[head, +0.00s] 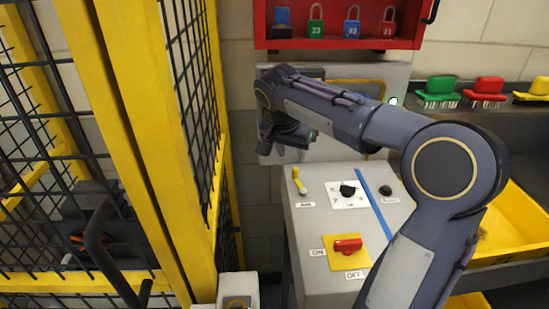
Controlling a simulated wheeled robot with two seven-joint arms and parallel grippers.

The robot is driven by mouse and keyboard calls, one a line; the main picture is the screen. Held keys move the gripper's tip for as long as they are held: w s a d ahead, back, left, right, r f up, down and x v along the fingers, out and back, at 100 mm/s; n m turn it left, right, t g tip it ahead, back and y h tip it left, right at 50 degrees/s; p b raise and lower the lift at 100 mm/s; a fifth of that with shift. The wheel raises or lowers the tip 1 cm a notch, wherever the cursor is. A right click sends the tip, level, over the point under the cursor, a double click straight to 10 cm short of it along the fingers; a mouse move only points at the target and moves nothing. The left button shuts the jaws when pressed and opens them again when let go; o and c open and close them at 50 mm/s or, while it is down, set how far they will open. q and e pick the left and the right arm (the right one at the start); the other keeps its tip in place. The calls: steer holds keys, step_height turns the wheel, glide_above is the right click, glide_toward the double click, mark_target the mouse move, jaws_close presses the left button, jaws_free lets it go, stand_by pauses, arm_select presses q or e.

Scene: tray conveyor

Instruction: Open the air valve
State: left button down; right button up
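A small yellow lever (299,181) sits at the back left of the grey control box's sloped top, with a small label below it that is too small to read surely. It looks like the air valve handle and slants from upper left to lower right. My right gripper (290,137) is above and behind the lever, in front of the grey wall cabinet, and appears apart from it. Its fingers are mostly hidden by the wrist, so I cannot tell whether it is open or shut. My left gripper is out of view.
The control box (310,235) also has a black knob (347,190), a black button (386,190) and a red switch (347,245) between ON and OFF labels. A yellow mesh fence (215,160) stands close on the left. A red padlock cabinet (345,42) hangs above.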

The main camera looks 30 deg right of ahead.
mark_target(295, 168)
steer(key=x, duration=0.7)
steer(key=shift+d+f, duration=0.1)
steer(key=shift+f, duration=0.15)
steer(key=shift+c, duration=0.5)
